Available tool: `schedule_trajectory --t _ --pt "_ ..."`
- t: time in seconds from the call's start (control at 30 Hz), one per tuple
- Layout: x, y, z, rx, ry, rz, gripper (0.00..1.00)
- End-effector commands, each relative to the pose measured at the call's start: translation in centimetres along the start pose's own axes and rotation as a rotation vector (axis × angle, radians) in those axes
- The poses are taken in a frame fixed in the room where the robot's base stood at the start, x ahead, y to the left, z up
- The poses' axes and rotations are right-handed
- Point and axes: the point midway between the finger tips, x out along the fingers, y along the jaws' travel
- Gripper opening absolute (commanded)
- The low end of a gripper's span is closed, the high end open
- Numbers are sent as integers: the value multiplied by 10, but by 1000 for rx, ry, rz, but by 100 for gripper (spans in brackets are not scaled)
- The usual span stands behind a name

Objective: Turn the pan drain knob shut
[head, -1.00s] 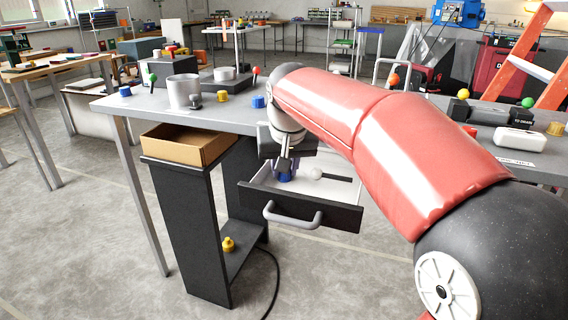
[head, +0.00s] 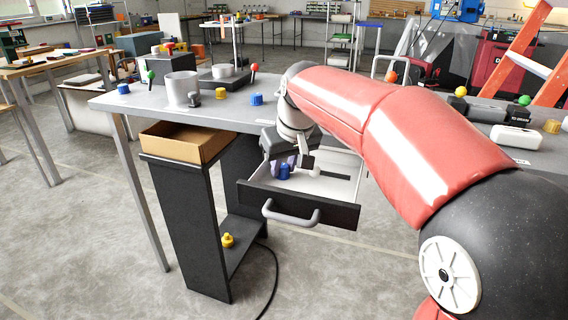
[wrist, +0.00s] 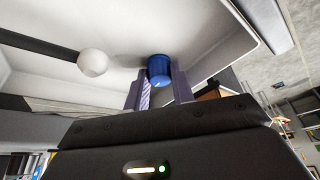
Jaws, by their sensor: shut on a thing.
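A blue knob (head: 285,171) stands inside the open white pan-like drawer (head: 335,160); in the wrist view the knob (wrist: 159,69) shows a small white mark on its near edge. My gripper (head: 281,165) reaches into the drawer from above, at a tilt. In the wrist view its two purple-grey fingers (wrist: 163,85) are on either side of the knob, shut on it. The knob's base and the finger contact are partly hidden.
A white ball on a dark rod (wrist: 92,62) lies beside the knob in the drawer. The drawer front has a grey handle (head: 291,217). A cardboard box (head: 188,142) stands to the left. The grey worktop (head: 225,116) holds a metal pot (head: 182,88) and several knobs.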

Motion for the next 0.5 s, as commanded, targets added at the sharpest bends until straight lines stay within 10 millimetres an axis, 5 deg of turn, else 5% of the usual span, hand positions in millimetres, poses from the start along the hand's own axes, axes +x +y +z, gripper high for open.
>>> schedule_trajectory --t 0.1,0.13,0.17,0.5 --pt "0 0 0 -1 0 0 2" --pt "0 0 0 -1 0 0 28" --pt "0 0 0 -1 0 0 32" --pt "-4 0 0 0 1 1 34"
